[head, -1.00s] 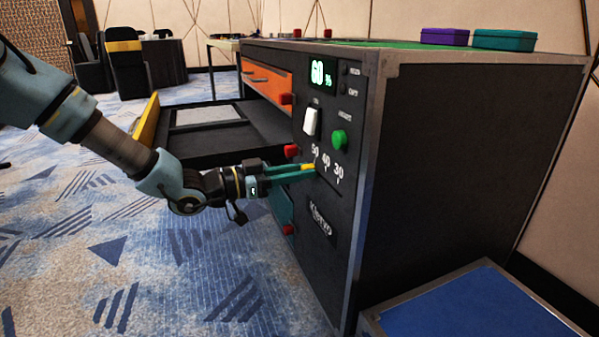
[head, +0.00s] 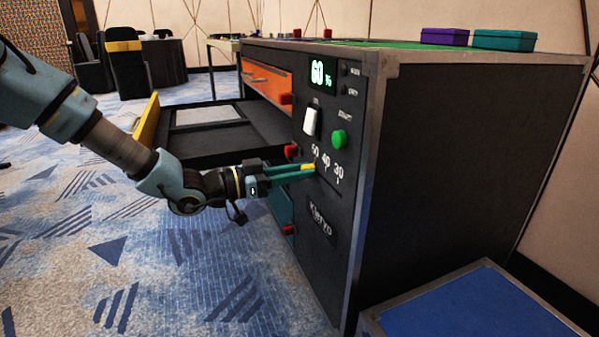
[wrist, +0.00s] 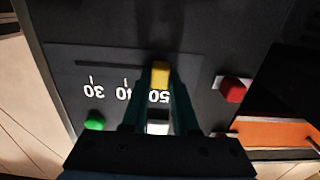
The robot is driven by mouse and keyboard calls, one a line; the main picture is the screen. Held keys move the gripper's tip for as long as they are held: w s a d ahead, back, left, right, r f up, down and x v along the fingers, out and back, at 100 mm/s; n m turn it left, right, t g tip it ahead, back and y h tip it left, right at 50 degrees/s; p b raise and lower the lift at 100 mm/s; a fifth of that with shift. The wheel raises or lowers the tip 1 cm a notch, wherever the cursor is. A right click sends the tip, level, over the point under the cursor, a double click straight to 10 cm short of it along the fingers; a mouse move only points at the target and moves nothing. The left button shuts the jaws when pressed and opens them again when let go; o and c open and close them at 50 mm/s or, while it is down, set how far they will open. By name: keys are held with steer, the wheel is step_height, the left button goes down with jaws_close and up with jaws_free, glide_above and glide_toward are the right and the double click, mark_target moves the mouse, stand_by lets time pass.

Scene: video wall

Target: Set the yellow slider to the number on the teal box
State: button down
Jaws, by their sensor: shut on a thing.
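The yellow slider (head: 307,167) sits in a slot on the dark front panel, under the marks 50, 40 and 30. My gripper (head: 300,172) has its teal fingers closed around the slider knob. In the wrist view, where the panel appears upside down, the yellow knob (wrist: 160,73) is between the fingertips at the 50 mark. The fingers partly cover the 50 and 40 labels there. The teal box (head: 503,40) lies on top of the cabinet at the back right. No number on it can be read from here.
The panel carries a lit display (head: 321,75) reading 60 %, a white switch (head: 311,122) and a green button (head: 339,139). A purple box (head: 444,37) lies beside the teal one. An open drawer (head: 215,140) juts out beyond my arm. A blue-topped platform (head: 465,305) stands at the lower right.

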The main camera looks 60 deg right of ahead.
steer(key=s+a, duration=0.1)
steer(key=s, duration=0.1)
steer(key=s+a, duration=0.2)
steer(key=shift+p, duration=0.3)
steer(key=c, duration=0.7)
jaws_free()
steer(key=p, duration=0.4)
glide_toward(326, 179)
steer(key=v, duration=0.5)
steer(key=shift+s, duration=0.25)
